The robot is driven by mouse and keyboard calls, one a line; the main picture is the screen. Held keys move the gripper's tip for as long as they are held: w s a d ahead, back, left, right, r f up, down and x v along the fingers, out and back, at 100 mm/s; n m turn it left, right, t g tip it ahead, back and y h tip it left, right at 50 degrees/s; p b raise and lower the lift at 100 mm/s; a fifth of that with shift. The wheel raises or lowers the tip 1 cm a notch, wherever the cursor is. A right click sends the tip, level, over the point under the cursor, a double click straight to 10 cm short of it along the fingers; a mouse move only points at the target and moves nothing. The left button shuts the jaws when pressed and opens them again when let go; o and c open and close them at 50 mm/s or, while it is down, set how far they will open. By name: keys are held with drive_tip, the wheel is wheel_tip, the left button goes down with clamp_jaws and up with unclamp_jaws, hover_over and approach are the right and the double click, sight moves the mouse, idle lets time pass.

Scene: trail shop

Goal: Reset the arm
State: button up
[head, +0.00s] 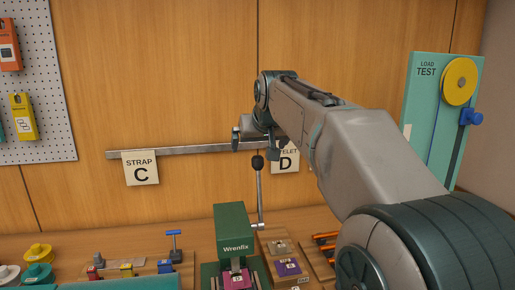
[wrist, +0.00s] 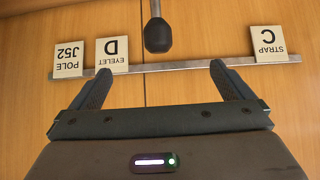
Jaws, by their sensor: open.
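My gripper (head: 254,146) is raised in front of the wooden wall, above the green Wrenfix press (head: 232,230). In the wrist view my gripper (wrist: 161,70) is open, with its two dark fingers wide apart and nothing between them. The black knob of the press lever (head: 257,164) stands just below my gripper in the head view. In the wrist view the knob (wrist: 158,36) appears beyond the fingertips; I cannot tell the exact gap.
A metal rail (head: 192,149) on the wall carries the STRAP C card (head: 140,168) and the EYELET D card (head: 285,160), partly hidden by my arm. A load tester (head: 420,90) stands at right. Tools and coloured parts crowd the bench; the air at left is free.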

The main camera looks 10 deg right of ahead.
drive_tip(key=shift+r+p, duration=0.3)
drive_tip(key=shift+r, duration=0.35)
drive_tip(key=s+f+g, duration=0.6)
drive_tip(key=s+f, duration=2.1)
drive_tip(key=s, duration=0.3)
drive_tip(key=shift+s, duration=0.4)
